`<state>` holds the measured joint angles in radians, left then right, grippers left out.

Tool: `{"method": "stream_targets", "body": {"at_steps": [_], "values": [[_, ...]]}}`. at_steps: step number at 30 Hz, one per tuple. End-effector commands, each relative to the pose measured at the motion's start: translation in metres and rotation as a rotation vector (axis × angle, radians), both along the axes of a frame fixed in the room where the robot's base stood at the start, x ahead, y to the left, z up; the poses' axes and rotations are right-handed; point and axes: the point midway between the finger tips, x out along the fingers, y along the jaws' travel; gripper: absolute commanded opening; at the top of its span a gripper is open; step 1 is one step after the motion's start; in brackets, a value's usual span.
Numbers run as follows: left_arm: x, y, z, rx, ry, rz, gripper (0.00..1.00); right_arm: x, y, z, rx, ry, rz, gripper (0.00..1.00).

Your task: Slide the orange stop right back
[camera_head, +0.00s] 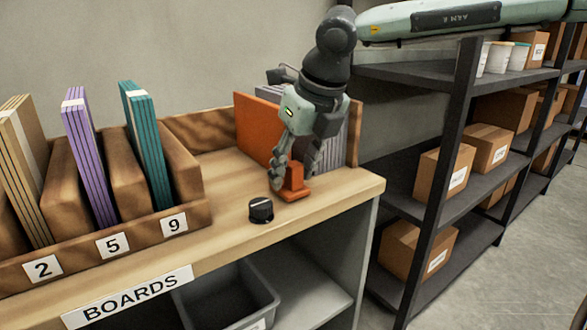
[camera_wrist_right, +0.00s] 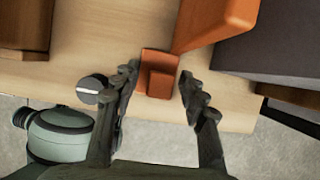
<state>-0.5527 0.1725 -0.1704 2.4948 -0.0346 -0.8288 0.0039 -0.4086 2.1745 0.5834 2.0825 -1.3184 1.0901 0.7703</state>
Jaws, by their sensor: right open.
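The orange stop is a small foot with an upright block (camera_head: 292,183) near the front edge of the wooden bench top, towards its right end. It also shows in the right wrist view (camera_wrist_right: 158,75), joined to or in line with a tall orange plate (camera_head: 258,128) behind it; I cannot tell if they are one piece. My right gripper (camera_head: 291,172) points down over the stop. Its fingers are open on either side of the block, and a gap shows on each side in the right wrist view (camera_wrist_right: 158,92). My left gripper is not in the head view.
A black knob (camera_head: 261,210) stands just left of the stop. Numbered slots (camera_head: 110,243) with coloured boards fill the left of the bench. Grey boards (camera_head: 330,135) stand right of the orange plate. A shelf rack with boxes (camera_head: 442,172) is at the right.

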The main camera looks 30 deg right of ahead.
Motion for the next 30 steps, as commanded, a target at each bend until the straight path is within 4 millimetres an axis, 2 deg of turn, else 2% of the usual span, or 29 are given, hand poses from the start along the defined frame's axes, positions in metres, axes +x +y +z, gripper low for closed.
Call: {"method": "stream_targets", "body": {"at_steps": [4,7,15,21,25,30], "values": [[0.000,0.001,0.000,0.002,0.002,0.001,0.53,-0.001,0.000,0.003,0.000,0.000,-0.001,0.43],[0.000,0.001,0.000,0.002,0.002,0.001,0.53,-0.005,-0.001,0.014,0.000,-0.002,-0.001,0.43],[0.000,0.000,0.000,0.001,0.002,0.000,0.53,-0.027,-0.002,0.066,0.000,-0.005,-0.001,0.43],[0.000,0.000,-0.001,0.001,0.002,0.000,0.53,-0.040,-0.003,0.098,-0.001,-0.003,-0.002,0.43],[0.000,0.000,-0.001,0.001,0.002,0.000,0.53,-0.045,-0.004,0.108,-0.001,-0.002,0.000,0.43],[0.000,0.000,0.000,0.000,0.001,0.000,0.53,-0.046,-0.004,0.111,0.000,0.001,0.000,0.43]]}}
